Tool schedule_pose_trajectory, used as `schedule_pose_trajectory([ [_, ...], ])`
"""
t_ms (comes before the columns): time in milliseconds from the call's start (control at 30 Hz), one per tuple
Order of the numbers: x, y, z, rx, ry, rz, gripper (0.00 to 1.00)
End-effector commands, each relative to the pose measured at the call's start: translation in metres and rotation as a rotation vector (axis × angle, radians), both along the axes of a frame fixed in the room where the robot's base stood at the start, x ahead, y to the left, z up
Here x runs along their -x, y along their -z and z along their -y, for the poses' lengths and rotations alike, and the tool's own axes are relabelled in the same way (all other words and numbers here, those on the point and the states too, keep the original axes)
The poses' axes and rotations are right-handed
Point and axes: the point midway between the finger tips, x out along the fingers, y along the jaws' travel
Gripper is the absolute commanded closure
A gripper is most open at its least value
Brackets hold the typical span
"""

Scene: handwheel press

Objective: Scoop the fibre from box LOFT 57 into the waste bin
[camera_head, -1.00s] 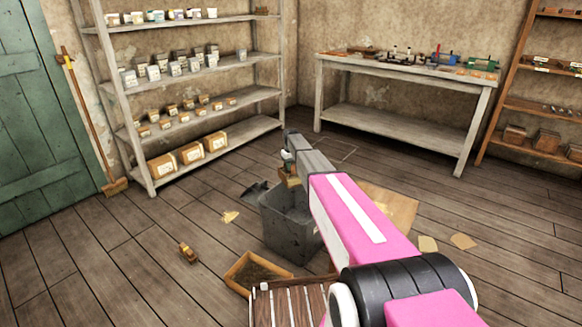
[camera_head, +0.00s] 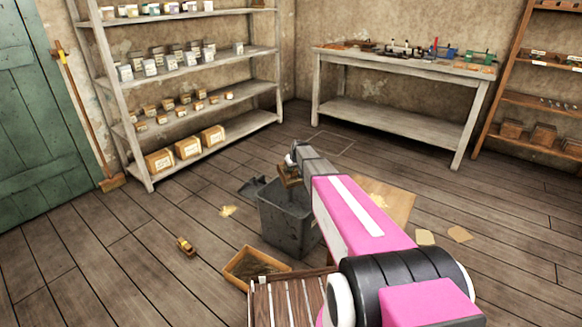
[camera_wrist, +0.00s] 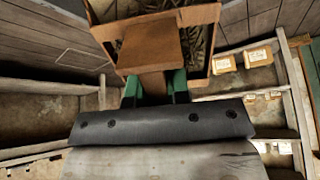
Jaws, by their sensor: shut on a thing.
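My gripper (camera_wrist: 155,92) has green fingers shut on a brown wooden scoop-like piece (camera_wrist: 150,46). Behind that piece, the wrist view shows a pale wooden rim with dark strands (camera_wrist: 197,45), which look like fibre. I cannot tell whether they lie in the held piece or beyond it. In the head view my gripper (camera_head: 291,165) and the held piece are over the grey waste bin (camera_head: 285,225). The bin's inside is mostly hidden. An open wooden box (camera_head: 233,277) with dark brown contents stands on the floor before the bin. No label is readable on it.
A slatted wooden surface (camera_head: 285,303) is beside the open box. A small yellow-brown object (camera_head: 186,246) and flat tan scraps (camera_head: 459,234) lie on the floor. A shelf (camera_head: 225,130) and workbench (camera_head: 395,118) stand behind. The left floor is mostly clear.

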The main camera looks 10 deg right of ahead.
Motion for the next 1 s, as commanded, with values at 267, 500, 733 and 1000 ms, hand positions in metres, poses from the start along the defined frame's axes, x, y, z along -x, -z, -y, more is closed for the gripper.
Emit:
schedule_pose_trajectory([
  [267,0.020,-0.003,0.006,-0.048,0.000,0.146,1.00],
  [500,0.026,-0.003,0.008,-0.070,0.000,0.217,1.00],
  [733,0.016,-0.002,0.004,-0.065,-0.011,0.178,1.00],
  [1000,-0.014,-0.002,-0.008,-0.011,-0.035,-0.047,1.00],
])
